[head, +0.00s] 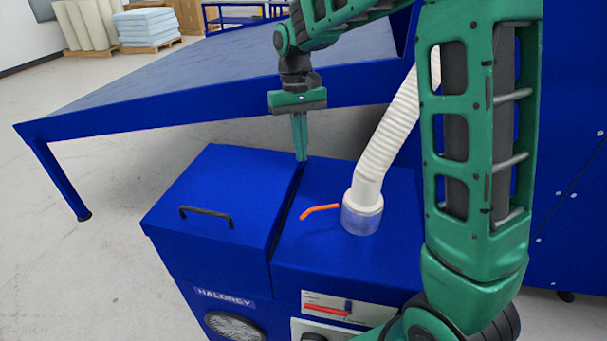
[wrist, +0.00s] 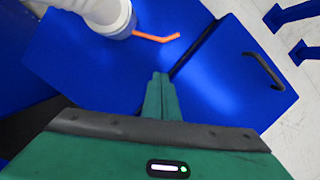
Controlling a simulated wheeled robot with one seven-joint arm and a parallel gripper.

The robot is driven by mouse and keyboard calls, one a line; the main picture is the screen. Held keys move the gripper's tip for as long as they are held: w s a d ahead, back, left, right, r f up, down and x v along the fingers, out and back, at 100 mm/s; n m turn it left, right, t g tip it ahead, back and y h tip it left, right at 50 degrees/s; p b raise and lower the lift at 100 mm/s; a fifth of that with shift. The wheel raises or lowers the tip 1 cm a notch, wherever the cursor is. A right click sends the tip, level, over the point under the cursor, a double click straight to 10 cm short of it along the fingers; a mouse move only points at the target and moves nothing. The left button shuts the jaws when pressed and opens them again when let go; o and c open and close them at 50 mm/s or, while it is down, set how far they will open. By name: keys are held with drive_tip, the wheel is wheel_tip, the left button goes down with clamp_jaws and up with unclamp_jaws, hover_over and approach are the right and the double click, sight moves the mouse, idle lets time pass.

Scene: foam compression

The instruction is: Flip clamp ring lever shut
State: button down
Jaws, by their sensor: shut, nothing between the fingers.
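The clamp ring (head: 362,213) is a clear grey collar around the foot of a white ribbed hose (head: 388,140), on the right part of the blue machine's top. Its orange lever (head: 320,210) sticks out to the left of the ring, away from its wall, with a bent tip. In the wrist view the orange lever (wrist: 157,38) points right from the white hose end (wrist: 108,15). My gripper (head: 302,160) is shut and empty, pointing down over the back of the machine top, behind and left of the lever. The wrist view shows its fingertips (wrist: 160,76) together, apart from the lever.
The blue machine (head: 215,190) has a left lid with a black handle (head: 206,214) and a seam beside the lever. A sloped blue table (head: 200,75) stands behind. A red slider (head: 325,309) is on the front panel. The hose rises close to my arm.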

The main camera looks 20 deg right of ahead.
approach(315, 210)
drive_tip(key=w+f, duration=0.4)
drive_tip(key=f, duration=0.1)
drive_tip(key=shift+w+a, duration=0.3)
drive_tip(key=s, duration=0.1)
drive_tip(key=s+f, duration=0.1)
drive_tip(key=shift+s+f, duration=0.2)
drive_tip(key=shift+s, duration=0.2)
drive_tip(key=shift+s+f, duration=0.2)
drive_tip(key=shift+s, duration=0.25)
drive_tip(key=shift+a, duration=0.1)
